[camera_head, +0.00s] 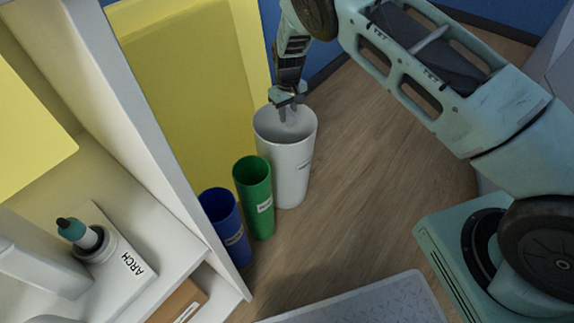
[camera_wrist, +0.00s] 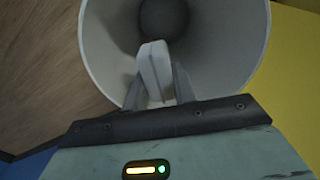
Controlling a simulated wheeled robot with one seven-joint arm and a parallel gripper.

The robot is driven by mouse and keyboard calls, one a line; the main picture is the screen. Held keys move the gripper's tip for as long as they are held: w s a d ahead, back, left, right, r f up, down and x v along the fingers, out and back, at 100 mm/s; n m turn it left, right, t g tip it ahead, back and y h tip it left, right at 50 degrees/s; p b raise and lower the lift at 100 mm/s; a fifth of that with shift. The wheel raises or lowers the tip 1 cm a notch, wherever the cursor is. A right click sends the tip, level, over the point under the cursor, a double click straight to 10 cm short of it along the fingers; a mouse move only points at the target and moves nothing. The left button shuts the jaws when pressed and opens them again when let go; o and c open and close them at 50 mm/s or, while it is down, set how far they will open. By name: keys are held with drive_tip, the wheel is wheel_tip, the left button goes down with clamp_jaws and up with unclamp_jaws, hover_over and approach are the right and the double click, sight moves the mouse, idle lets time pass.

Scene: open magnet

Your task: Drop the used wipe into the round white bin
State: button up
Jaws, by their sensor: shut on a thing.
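The round white bin (camera_head: 291,165) stands on the wooden floor against the yellow panel. In the wrist view its open mouth and inner wall (camera_wrist: 220,50) fill the upper middle. My gripper (camera_head: 287,112) points down over the bin's mouth, its fingertips at about rim height or just inside; the exact depth is hard to tell. In the wrist view my gripper (camera_wrist: 158,88) is shut on a pale, white-grey folded thing, which looks like the used wipe (camera_wrist: 154,65). The wipe is over the bin's opening. It is not clear in the head view.
A green bin (camera_head: 255,200) and a blue bin (camera_head: 223,225) stand in a row beside the white bin. A white shelf unit (camera_head: 165,130) is at the left, holding a bottle (camera_head: 80,233) and a box marked ARCH (camera_head: 125,270). The wooden floor (camera_head: 360,190) to the right is clear.

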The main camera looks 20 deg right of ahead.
drive_tip(key=o, duration=1)
drive_tip(key=shift+r, duration=0.1)
wheel_tip(320, 180, up, 17)
drive_tip(key=p, duration=0.4)
drive_tip(key=shift+r, duration=0.15)
